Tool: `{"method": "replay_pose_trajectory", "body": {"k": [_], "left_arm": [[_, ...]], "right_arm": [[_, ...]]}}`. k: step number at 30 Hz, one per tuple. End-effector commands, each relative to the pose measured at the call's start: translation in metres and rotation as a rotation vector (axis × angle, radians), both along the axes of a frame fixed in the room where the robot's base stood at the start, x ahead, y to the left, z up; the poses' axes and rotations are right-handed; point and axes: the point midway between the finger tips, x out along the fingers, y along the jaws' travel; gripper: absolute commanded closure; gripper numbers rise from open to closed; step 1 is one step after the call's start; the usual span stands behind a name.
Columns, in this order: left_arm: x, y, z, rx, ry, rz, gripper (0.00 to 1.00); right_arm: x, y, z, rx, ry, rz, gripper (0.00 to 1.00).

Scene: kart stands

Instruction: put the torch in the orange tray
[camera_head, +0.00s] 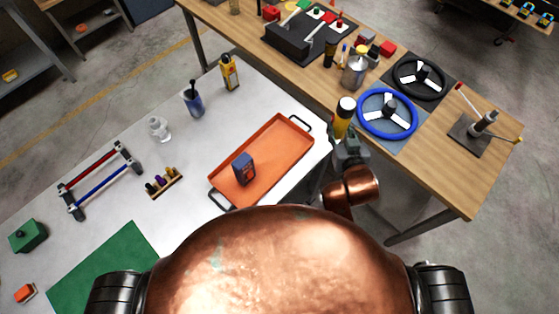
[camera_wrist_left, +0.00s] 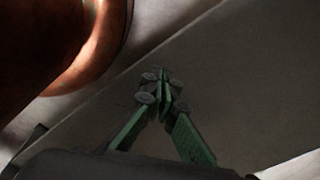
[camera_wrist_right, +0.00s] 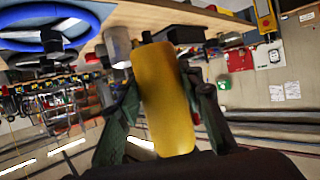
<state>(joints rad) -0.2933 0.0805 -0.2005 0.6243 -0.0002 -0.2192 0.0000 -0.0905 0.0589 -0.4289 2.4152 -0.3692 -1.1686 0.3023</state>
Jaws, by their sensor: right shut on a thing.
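The torch (camera_head: 343,116) is yellow with a dark and white end. My right gripper (camera_head: 347,142) is shut on it and holds it right of the tray, by the gap between the two tables. In the right wrist view the torch's yellow body (camera_wrist_right: 167,100) stands between the fingers. The orange tray (camera_head: 281,143) has two dark handles and lies on the pale table. My left gripper (camera_wrist_left: 165,90) shows only in the left wrist view, with its green fingers together and nothing seen between them.
A blue box (camera_head: 243,168) stands in the tray's near-left part; the tray's far part is bare. A yellow bottle (camera_head: 229,73), a blue cup (camera_head: 193,103) and a clear bottle (camera_head: 159,129) stand left of it. A blue steering wheel (camera_head: 387,133) lies on the wooden bench.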

Motion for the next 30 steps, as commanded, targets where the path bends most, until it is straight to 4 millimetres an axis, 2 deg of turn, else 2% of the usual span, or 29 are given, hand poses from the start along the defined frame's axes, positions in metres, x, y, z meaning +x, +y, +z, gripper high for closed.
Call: {"method": "replay_pose_trajectory", "body": {"k": [5, 9, 12, 15, 18, 20, 23, 30], "left_arm": [[-0.008, -0.001, 0.010, -0.001, 0.009, 0.003, 1.00], [-0.013, -0.001, 0.018, 0.000, 0.015, 0.004, 1.00], [-0.014, -0.001, 0.022, 0.000, 0.016, 0.004, 1.00], [-0.013, -0.001, 0.024, 0.000, 0.015, 0.004, 1.00], [-0.012, -0.001, 0.025, -0.001, 0.014, 0.004, 1.00], [-0.010, -0.001, 0.025, 0.000, 0.012, 0.004, 1.00], [-0.007, -0.001, 0.025, 0.000, 0.007, 0.003, 1.00], [-0.003, -0.001, 0.025, -0.001, 0.002, 0.003, 1.00]], "right_arm": [[-0.011, 0.066, -0.014, -0.017, 0.002, 0.180, 0.97], [-0.034, 0.129, -0.031, -0.019, 0.003, 0.351, 0.97], [-0.053, 0.165, -0.040, -0.011, 0.002, 0.448, 0.97], [-0.069, 0.190, -0.047, -0.003, 0.002, 0.515, 0.97], [-0.076, 0.203, -0.052, 0.004, 0.000, 0.550, 0.97], [-0.073, 0.206, -0.055, 0.005, -0.001, 0.560, 0.97], [-0.057, 0.206, -0.063, 0.004, -0.001, 0.562, 0.97], [0.000, 0.203, -0.087, 0.003, -0.001, 0.561, 0.97]]}}
